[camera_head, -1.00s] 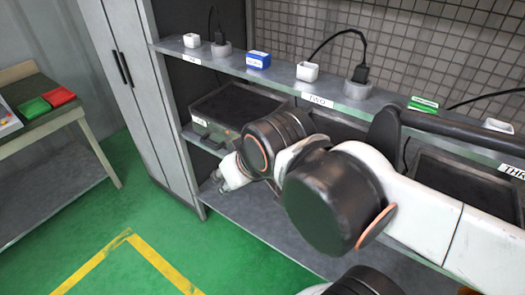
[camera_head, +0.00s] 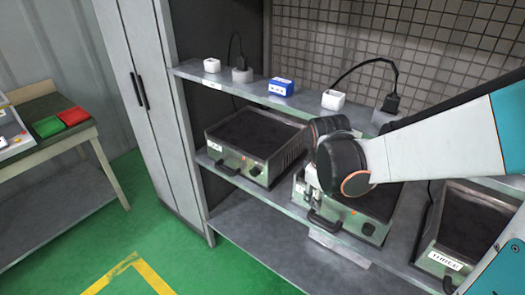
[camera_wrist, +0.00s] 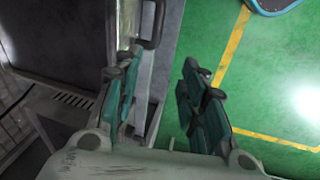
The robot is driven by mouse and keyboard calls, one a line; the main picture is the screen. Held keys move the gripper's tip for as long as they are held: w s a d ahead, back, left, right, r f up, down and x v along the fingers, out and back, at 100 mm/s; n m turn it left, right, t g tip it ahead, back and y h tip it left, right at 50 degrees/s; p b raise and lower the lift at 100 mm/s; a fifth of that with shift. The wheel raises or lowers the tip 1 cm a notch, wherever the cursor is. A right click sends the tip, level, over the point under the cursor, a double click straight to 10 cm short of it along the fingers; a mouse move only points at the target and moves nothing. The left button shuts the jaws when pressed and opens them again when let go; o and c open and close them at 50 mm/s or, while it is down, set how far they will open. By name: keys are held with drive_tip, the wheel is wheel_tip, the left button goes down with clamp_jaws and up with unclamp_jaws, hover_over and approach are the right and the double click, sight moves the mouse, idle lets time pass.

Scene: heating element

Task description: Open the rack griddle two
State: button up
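Rack griddle two (camera_head: 377,203) is the middle griddle on the lower shelf. It has a dark top, a metal front with knobs, and a black front handle (camera_head: 325,222). My gripper (camera_head: 312,190) is at the left part of its front, above the handle; the arm hides part of the griddle. In the wrist view my gripper (camera_wrist: 155,75) is open, with nothing seen held between its fingers. A black handle (camera_wrist: 155,25) shows beyond the fingertips, near the left finger's side. I cannot tell whether a finger touches the griddle.
Griddle one (camera_head: 250,140) sits to the left and griddle three (camera_head: 465,235) to the right. The upper shelf (camera_head: 215,82) holds small white and blue boxes and plugged sockets. A side table (camera_head: 60,150) stands at left. The green floor (camera_head: 200,262) in front is clear.

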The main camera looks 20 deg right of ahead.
sight(319, 222)
drive_tip(key=shift+n+g, duration=0.4)
drive_tip(key=shift+n, duration=0.1)
drive_tip(key=w+d+f+b, duration=0.1)
drive_tip(key=f+b, duration=0.1)
drive_tip(key=f, duration=0.3)
drive_tip(key=d+f+b, duration=0.1)
drive_tip(key=f, duration=0.5)
drive_tip(key=w+d+f+b, duration=0.1)
drive_tip(key=d+f+b, duration=0.1)
drive_tip(key=f, duration=0.3)
drive_tip(key=shift+w+f+b, duration=0.3)
drive_tip(key=shift+f, duration=0.05)
drive_tip(key=shift+c, duration=0.3)
clamp_jaws()
